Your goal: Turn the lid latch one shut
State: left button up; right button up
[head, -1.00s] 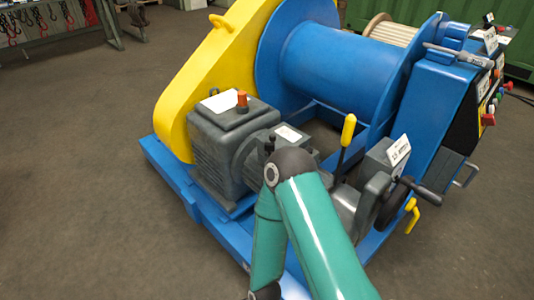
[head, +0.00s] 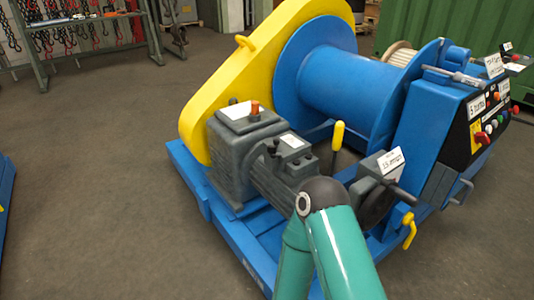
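A blue winch drum (head: 340,82) stands on a blue base frame (head: 215,215). A large yellow guard (head: 225,82) covers its left side. A small yellow handle (head: 244,42) sticks out from the guard's upper edge; I cannot tell whether it belongs to a lid latch. No lid latch can be made out clearly. One of my teal arms rises from the bottom edge in front of the winch, its elbow covering part of the machinery. Neither gripper is in view.
A grey motor (head: 243,160) with an orange cap, a yellow-topped lever (head: 338,135) and a control panel (head: 488,115) are on the winch. A hook rack (head: 85,45) stands at the back left. Grey floor (head: 95,150) is open left of the winch.

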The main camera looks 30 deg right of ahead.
aim_at(271, 149)
jog(key=z, duration=0.15)
jog(key=i, duration=0.9)
jog(key=u, duration=0.05)
